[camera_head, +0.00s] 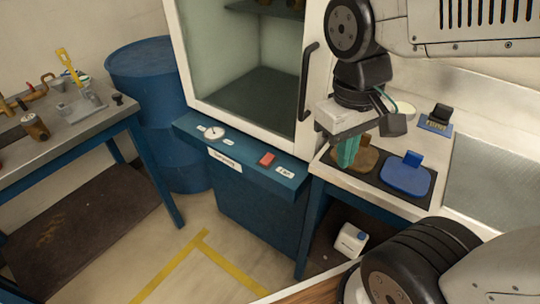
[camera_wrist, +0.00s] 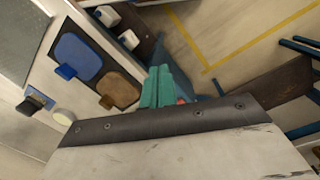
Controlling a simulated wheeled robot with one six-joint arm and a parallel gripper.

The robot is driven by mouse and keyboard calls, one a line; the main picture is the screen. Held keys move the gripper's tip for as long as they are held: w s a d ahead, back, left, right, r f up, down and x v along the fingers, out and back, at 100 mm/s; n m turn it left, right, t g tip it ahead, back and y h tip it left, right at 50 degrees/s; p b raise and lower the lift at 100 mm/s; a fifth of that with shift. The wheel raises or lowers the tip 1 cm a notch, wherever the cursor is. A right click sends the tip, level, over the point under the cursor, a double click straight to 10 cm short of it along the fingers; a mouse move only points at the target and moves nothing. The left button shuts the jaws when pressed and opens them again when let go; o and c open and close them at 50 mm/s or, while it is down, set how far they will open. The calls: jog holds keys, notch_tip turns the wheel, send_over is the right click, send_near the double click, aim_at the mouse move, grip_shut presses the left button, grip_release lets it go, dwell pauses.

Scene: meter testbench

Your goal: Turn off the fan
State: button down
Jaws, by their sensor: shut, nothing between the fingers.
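A red rocker switch (camera_head: 267,159) sits on the blue front panel (camera_head: 245,160) of the fume cabinet, beside a small white label (camera_head: 285,172) that seems to read "Fan". My gripper (camera_head: 347,155) has teal fingers, shut and empty. In the head view it is to the right of the switch, over the bench's front edge, apart from the switch. In the wrist view the shut fingers (camera_wrist: 158,88) point forward, and a small red bit of the switch (camera_wrist: 181,100) shows just right of them. The rest of the switch is hidden there.
A round dial (camera_head: 214,133) is left on the panel. The cabinet door handle (camera_head: 306,80) stands above the panel's right end. Blue (camera_head: 405,178) and brown (camera_head: 368,158) holders lie on the right bench.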

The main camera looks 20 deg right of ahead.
jog(key=w+d+f+n+g+h, duration=0.1)
jog(key=w+d+f+n+h, duration=0.1)
jog(key=w+f+n+h, duration=0.4)
jog(key=n+t+h, duration=0.2)
jog(key=n+t, duration=0.6)
jog(key=n, duration=0.2)
send_over(268, 159)
jog(key=a, duration=0.1)
notch_tip(268, 159, down, 10)
jog(key=shift+s+r, duration=0.1)
jog(key=shift+s, duration=0.1)
jog(key=shift+w+d+f, duration=0.1)
jog(key=shift+d+f, duration=0.05)
jog(key=shift+f, duration=1.3)
jog(key=shift+w+d+f, duration=0.1)
jog(key=shift+d+f, duration=0.05)
jog(key=shift+f, duration=1.3)
jog(key=shift+w+d+f, duration=0.1)
jog(key=shift+d+f, duration=0.05)
jog(key=shift+f, duration=1.3)
jog(key=shift+f, duration=0.1)
jog(key=shift+f, duration=0.35)
